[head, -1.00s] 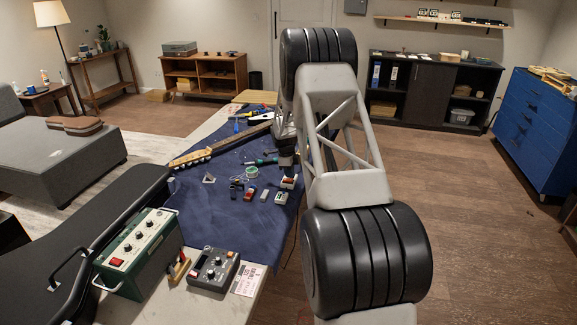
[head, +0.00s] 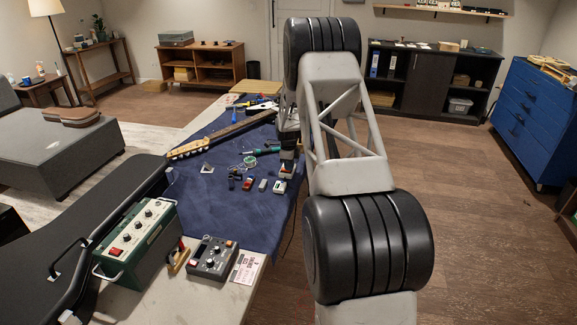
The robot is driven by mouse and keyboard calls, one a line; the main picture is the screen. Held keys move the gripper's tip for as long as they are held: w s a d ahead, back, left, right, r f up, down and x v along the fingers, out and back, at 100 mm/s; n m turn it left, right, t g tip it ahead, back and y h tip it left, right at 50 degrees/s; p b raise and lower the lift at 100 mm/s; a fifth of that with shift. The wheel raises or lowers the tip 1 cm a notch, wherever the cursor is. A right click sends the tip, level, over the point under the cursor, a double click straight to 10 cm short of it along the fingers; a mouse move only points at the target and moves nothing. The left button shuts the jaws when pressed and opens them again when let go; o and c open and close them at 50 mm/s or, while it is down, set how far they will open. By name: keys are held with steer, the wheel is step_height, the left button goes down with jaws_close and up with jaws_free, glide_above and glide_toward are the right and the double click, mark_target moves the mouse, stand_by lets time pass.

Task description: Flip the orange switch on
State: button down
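My gripper (head: 287,157) is small and dark in the head view, over the right edge of the blue mat. It is right above a small pale switch box (head: 286,172) with an orange-red top. I cannot tell whether they touch or whether the fingers are open. Just in front lie a small white switch piece (head: 280,187), a grey block (head: 263,184) and a small red switch piece (head: 248,184). Which way the orange-red rocker is tipped is too small to tell.
The blue mat (head: 215,215) also bears a guitar neck (head: 235,130), tools and a green-white coil (head: 249,162). A green amplifier (head: 138,245) with a red switch and a grey pedal box (head: 213,258) stand at the table's front. A black case (head: 75,260) lies left.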

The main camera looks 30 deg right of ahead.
steer(key=shift+s+d+f, duration=0.1)
steer(key=shift+s+f, duration=0.4)
steer(key=shift+f, duration=0.5)
steer(key=shift+s+d, duration=0.15)
steer(key=shift+s, duration=0.05)
steer(key=shift+w+a, duration=0.15)
steer(key=shift+a, duration=0.05)
steer(key=shift+w+a+r, duration=0.2)
steer(key=shift+w+a, duration=0.45)
steer(key=shift+a, duration=0.1)
step_height(320, 180, up, 16)
steer(key=shift+w+f, duration=0.2)
steer(key=shift+w, duration=0.2)
stand_by(0.5)
steer(key=shift+d, duration=0.15)
